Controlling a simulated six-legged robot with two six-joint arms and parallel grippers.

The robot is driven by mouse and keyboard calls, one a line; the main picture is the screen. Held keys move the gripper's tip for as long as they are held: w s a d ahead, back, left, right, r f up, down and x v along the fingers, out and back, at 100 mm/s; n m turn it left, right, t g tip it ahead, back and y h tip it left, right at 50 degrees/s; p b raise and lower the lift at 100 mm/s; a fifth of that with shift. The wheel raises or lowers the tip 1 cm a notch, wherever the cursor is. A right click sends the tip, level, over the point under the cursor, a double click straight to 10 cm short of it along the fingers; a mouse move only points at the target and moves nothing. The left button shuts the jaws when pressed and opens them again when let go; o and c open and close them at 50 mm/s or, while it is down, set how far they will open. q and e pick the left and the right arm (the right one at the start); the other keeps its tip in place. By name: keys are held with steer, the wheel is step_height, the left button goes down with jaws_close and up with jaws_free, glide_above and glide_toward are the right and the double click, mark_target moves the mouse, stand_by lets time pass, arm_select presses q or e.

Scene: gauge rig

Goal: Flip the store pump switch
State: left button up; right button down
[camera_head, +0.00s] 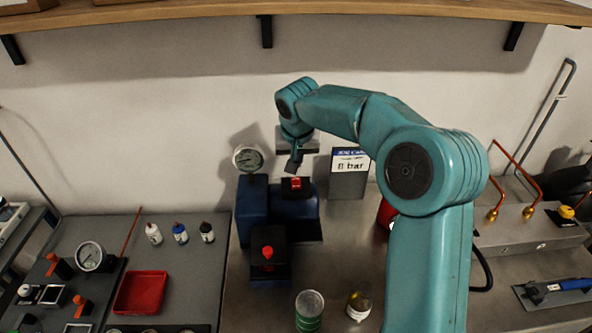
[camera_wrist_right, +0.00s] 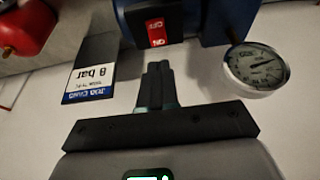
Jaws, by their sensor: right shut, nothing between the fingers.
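A red rocker switch (camera_head: 295,183) sits on top of the blue pump unit (camera_head: 252,205) in the head view. In the wrist view the red switch (camera_wrist_right: 157,32) shows upside down with white lettering, in a dark surround. My right gripper (camera_head: 294,163) is shut and empty, just above and behind the switch. In the wrist view its closed fingertips (camera_wrist_right: 158,68) point toward the switch, with a small gap seen between them. Which way the rocker is tipped is not clear. My left gripper is not in view.
A round gauge (camera_head: 248,158) stands on the pump beside the switch. A job card reading 8 bar (camera_head: 350,162) stands to the right. A red knob (camera_head: 267,252) is in front. A green can (camera_head: 309,309) and a jar (camera_head: 359,304) stand near the front.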

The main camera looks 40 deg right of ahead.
mark_target(296, 178)
steer(key=x, duration=0.3)
steer(key=p+x, duration=0.1)
steer(key=x, duration=0.1)
steer(key=shift+s+f, duration=0.15)
steer(key=shift+f, duration=0.3)
steer(key=shift+s+a, duration=0.1)
steer(key=shift+f, duration=0.1)
